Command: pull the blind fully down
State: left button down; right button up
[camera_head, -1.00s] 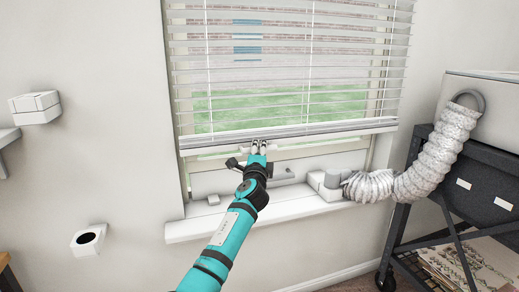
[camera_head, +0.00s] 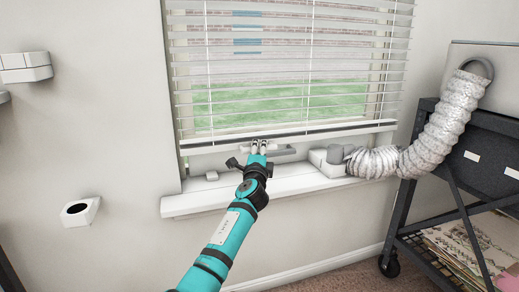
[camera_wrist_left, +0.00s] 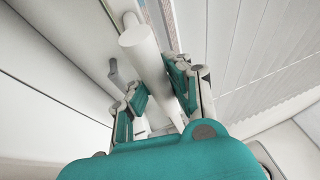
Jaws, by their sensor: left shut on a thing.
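The white slatted blind (camera_head: 275,68) hangs over most of the window, with its bottom rail (camera_head: 330,130) a little above the sill (camera_head: 235,190). The rail slopes slightly in the picture. The exact contact is partly hidden. My right gripper is out of view.
A white box and a ribbed hose (camera_head: 432,140) stand at the sill's right end. The hose leads to a unit on a dark wheeled cart (camera_head: 470,150). White wall fixtures (camera_head: 80,211) are at left.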

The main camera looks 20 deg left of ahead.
pick_arm(q)
jog(key=shift+f+b, duration=0.45)
jog(key=shift+f, duration=0.65)
jog(key=c, duration=1.2)
grip_release()
jog(key=shift+r, duration=0.15)
jog(key=shift+o, duration=0.2)
jog(key=shift+s+r, duration=0.1)
jog(key=shift+r, duration=0.05)
jog(key=shift+s, duration=0.25)
jog(key=v, duration=1.1)
jog(key=shift+s+f, duration=0.2)
jog(key=shift+s, duration=0.05)
jog(key=shift+d, duration=0.15)
